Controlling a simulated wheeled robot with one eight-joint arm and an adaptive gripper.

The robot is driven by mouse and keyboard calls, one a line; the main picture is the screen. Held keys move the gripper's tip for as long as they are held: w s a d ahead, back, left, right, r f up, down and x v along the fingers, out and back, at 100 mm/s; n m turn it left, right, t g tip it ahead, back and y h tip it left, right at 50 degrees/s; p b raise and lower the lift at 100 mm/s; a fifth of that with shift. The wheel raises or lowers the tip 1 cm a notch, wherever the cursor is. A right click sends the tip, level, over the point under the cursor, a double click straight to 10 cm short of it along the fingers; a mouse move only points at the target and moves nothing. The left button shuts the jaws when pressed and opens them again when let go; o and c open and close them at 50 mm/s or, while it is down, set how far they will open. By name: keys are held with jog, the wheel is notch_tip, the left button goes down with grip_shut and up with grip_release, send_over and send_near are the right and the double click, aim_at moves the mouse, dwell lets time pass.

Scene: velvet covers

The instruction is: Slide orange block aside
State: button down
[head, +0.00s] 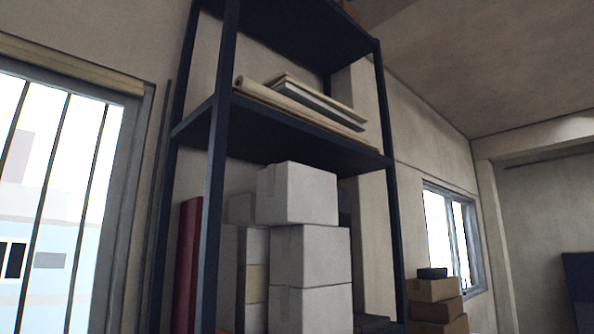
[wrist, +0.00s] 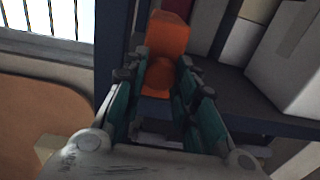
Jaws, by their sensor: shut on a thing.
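The orange block (wrist: 168,36) shows in the wrist view, at the top middle, between and beyond the tips of my gripper (wrist: 164,66). A rounder, darker orange part shows below its upper part, between the fingers. My gripper's two teal and black fingers stand on either side of it and are shut on it. The fingers hide parts of its sides, and I cannot tell what its underside rests on. Neither the block nor my gripper shows in the head view.
A dark metal shelf (head: 216,133) holds stacked pale boxes (head: 310,257) and a red upright item (head: 188,262). In the wrist view a dark shelf edge (wrist: 245,110) and a pale box (wrist: 295,65) lie close on the right. A brown rounded panel (wrist: 40,115) is at left.

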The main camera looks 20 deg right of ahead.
jog(key=shift+s+a, duration=0.3)
jog(key=shift+a, duration=0.2)
jog(key=c, duration=1.7)
grip_release()
jog(key=shift+d, duration=0.15)
jog(key=o, duration=0.4)
jog(key=shift+a, duration=0.25)
notch_tip(320, 180, up, 10)
jog(key=shift+f, duration=0.1)
